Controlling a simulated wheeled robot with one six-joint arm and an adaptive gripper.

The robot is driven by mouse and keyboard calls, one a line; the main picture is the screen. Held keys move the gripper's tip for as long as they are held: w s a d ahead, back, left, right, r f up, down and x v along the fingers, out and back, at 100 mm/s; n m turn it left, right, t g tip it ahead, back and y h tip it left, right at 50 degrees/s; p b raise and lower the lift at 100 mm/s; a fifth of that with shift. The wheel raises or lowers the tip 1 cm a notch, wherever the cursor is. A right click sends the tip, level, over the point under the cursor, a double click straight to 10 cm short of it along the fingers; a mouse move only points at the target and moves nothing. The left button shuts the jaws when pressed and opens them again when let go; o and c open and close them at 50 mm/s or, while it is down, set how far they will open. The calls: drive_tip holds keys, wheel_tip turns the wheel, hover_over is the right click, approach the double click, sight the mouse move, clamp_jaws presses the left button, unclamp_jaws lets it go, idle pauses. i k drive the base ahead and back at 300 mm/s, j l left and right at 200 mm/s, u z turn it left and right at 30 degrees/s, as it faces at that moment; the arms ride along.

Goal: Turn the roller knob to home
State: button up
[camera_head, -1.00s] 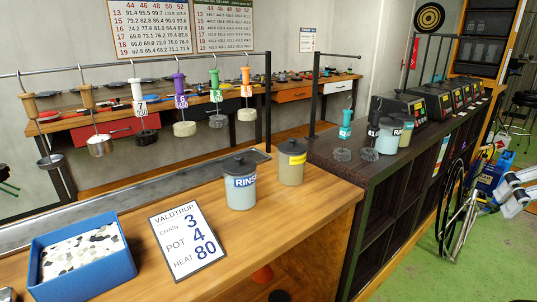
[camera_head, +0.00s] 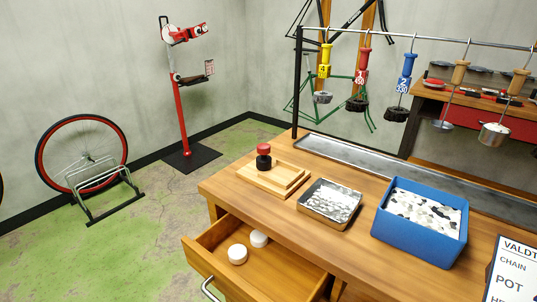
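I cannot make out a roller knob for certain in this view. A small black piece with a red top (camera_head: 264,156) stands upright at the back of a light wooden tray (camera_head: 285,187) on the bench. I cannot tell if it turns. My gripper is not in view.
The wooden bench (camera_head: 330,238) holds a metal tray of pale pieces (camera_head: 331,201), a blue bin of pebble-like pieces (camera_head: 420,222) and a printed card (camera_head: 512,272). An open drawer (camera_head: 252,262) juts out with two white round items. Tagged hanging tools (camera_head: 361,78) line a rail. Green floor at left is mostly free.

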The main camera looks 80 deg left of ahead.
sight(263, 162)
drive_tip(key=u, duration=2.85)
drive_tip(key=i+j+u, duration=0.15)
drive_tip(key=u, duration=0.3)
